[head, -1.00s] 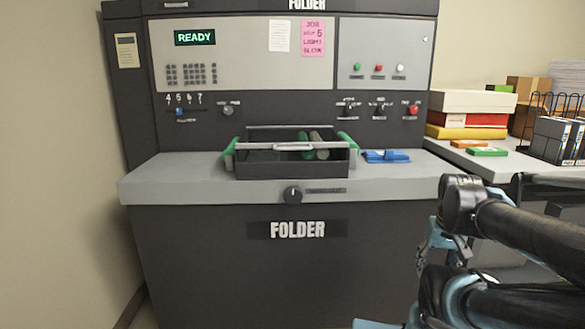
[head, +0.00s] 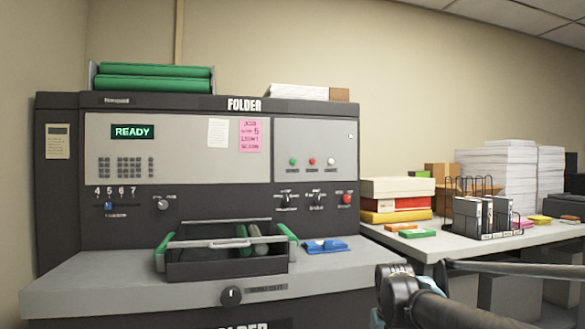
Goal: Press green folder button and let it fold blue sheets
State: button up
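The folder machine (head: 72,215) stands ahead and left in the head view, its display (head: 132,132) reading READY in green. A small green button (head: 293,162) sits on the light panel at the right, beside a red and a white one. Blue sheets (head: 325,246) lie on the grey ledge, just right of the feed tray (head: 212,271) with its green ends and rollers. My arm shows at the bottom right, but my gripper is out of view.
A table (head: 440,244) to the right holds stacked boxes (head: 397,188), a wire rack with binders (head: 480,216) and tall paper stacks (head: 497,160). A larger red knob (head: 347,199) is at the machine's right. Green rolls (head: 153,78) lie on top.

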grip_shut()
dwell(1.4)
